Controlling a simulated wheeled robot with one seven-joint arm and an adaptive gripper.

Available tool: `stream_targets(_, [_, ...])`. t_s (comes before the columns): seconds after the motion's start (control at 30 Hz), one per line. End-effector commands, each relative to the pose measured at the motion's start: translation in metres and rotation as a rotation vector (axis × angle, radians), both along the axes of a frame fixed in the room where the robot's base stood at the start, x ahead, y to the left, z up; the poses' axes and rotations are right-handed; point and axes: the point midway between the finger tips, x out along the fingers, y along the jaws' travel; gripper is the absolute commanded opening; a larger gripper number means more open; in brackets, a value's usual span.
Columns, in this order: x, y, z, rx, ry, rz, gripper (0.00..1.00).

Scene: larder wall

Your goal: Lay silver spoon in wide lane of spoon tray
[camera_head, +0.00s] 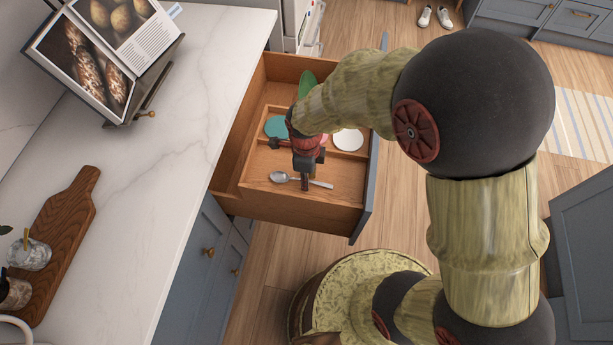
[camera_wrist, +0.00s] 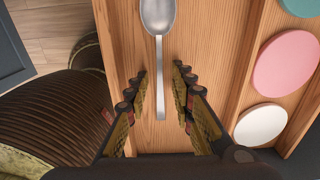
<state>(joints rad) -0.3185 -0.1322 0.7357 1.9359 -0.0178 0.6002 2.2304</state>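The silver spoon (camera_head: 279,177) lies flat in the wide lane of the wooden spoon tray (camera_head: 254,187), inside the open drawer. In the wrist view the spoon (camera_wrist: 158,15) has its bowl at the top edge and its handle pointing toward my gripper. My gripper (camera_wrist: 160,72) is open, with one finger on each side of the handle and a visible gap on both sides. In the head view my gripper (camera_head: 305,186) points down over the handle and hides part of it.
Teal (camera_head: 277,126), pink (camera_wrist: 287,62) and white (camera_head: 348,139) discs lie in the lane beyond a low divider (camera_wrist: 238,75). A green item (camera_head: 307,83) is at the drawer's far end. The marble counter (camera_head: 180,150) borders the drawer on the left; a cutting board (camera_head: 58,240) lies on it.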

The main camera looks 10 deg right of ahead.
Motion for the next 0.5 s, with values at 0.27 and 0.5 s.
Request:
stream_targets(0.27, [0.0, 0.0, 0.003, 0.0, 0.0, 0.0, 0.24])
stream_targets(0.5, [0.001, 0.001, 0.037, 0.001, -0.003, 0.0, 0.24])
